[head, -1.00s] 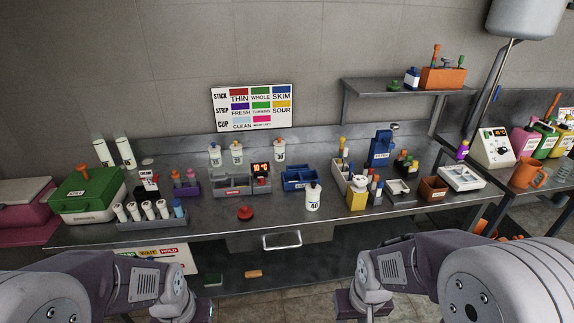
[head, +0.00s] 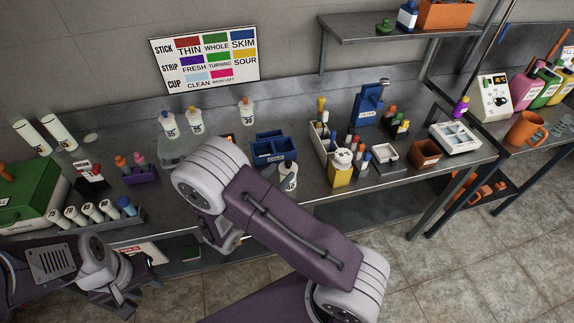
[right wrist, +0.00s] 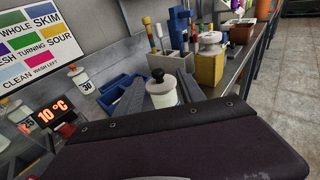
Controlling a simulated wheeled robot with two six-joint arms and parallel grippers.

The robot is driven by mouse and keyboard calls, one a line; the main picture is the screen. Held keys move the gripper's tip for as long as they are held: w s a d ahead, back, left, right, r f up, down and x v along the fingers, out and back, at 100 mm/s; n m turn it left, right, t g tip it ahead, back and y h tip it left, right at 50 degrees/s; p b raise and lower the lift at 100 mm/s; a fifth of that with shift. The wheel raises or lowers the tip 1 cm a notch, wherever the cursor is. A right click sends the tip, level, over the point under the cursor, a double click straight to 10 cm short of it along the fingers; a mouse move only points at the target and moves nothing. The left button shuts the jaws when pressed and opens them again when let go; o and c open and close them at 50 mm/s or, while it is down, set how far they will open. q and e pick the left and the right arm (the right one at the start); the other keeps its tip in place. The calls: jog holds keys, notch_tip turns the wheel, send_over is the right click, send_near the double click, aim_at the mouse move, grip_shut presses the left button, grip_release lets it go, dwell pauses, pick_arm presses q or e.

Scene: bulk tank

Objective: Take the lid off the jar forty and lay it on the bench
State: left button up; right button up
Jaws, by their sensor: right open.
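The jar forty (head: 289,178) is a white jar on the bench, partly covered by my right arm in the head view. In the right wrist view a white jar (right wrist: 162,97) stands upright with its lid on; the lid has a dark round knob (right wrist: 158,75). My right gripper (right wrist: 160,88) is open, with one dark finger on each side of this jar in the picture; I cannot tell whether they touch it.
The steel bench (head: 232,262) is crowded. A blue divided bin (head: 273,148) stands right behind the jar, and a yellow container (head: 341,170) with a white top stands to its right. White bottles (head: 246,112) stand along the back. A thermometer display (right wrist: 55,112) is to the left.

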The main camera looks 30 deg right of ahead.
aim_at(288, 163)
jog(key=shift+w+d, duration=0.1)
jog(key=shift+w, duration=0.15)
jog(key=x, duration=0.3)
jog(key=shift+d+p, duration=0.2)
jog(key=shift+p, duration=0.15)
jog(key=p+x, duration=0.1)
jog(key=x, duration=0.4)
jog(key=shift+w+a, duration=0.1)
jog(key=shift+w, duration=0.05)
jog(key=shift+w+d+f, duration=0.1)
jog(key=shift+w+d, duration=0.1)
jog(key=shift+d, duration=0.15)
jog(key=shift+a, duration=0.1)
jog(key=c, duration=0.3)
grip_shut()
